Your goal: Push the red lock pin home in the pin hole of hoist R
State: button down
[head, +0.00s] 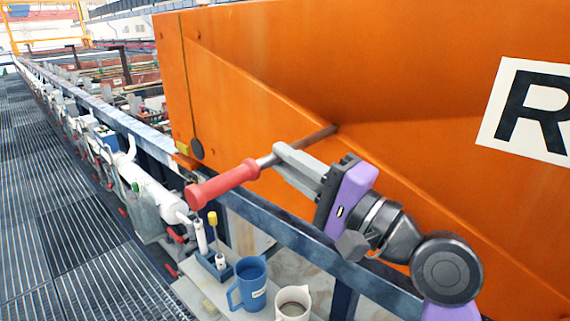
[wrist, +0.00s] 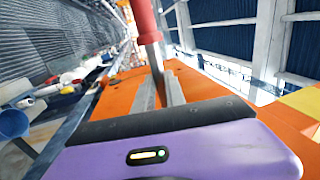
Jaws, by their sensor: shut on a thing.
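The red lock pin (head: 226,184) has a red grip and a grey metal shaft. My gripper (head: 283,155) is shut on the shaft near the red grip, and the pin lies slanted across the fingers. The shaft's far end (head: 325,132) meets the orange face of hoist R (head: 400,50) in the head view. I cannot tell how far it sits in the hole; the pin hole itself is hidden. In the wrist view the red grip (wrist: 145,22) rises at the top, with the shaft between the fingers.
A blue rail (head: 330,255) runs below the hoist. A blue mug (head: 249,283) and a cream mug (head: 293,303) stand on a ledge under my arm. A small blue holder (head: 214,265) with a yellow-topped tool is beside them. The grated walkway (head: 60,210) at left is clear.

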jog(key=shift+w+d+b, duration=0.6)
jog(key=shift+w+d, duration=0.6)
jog(key=shift+w, duration=0.35)
jog(key=shift+w+d+b, duration=0.6)
jog(key=shift+w+d, duration=0.65)
jog(key=shift+w, duration=0.25)
jog(key=shift+w+d+b, duration=0.6)
jog(key=shift+w+d, duration=0.6)
jog(key=shift+w, duration=0.35)
dwell(0.8)
jog(key=c, duration=1.3)
grip_release()
jog(key=shift+r, duration=0.1)
jog(key=b, duration=0.2)
send_near(325, 137)
jog(key=shift+w+a+r, duration=0.1)
jog(key=shift+w+a, duration=0.2)
jog(key=shift+a, duration=0.05)
jog(key=shift+c, duration=0.4)
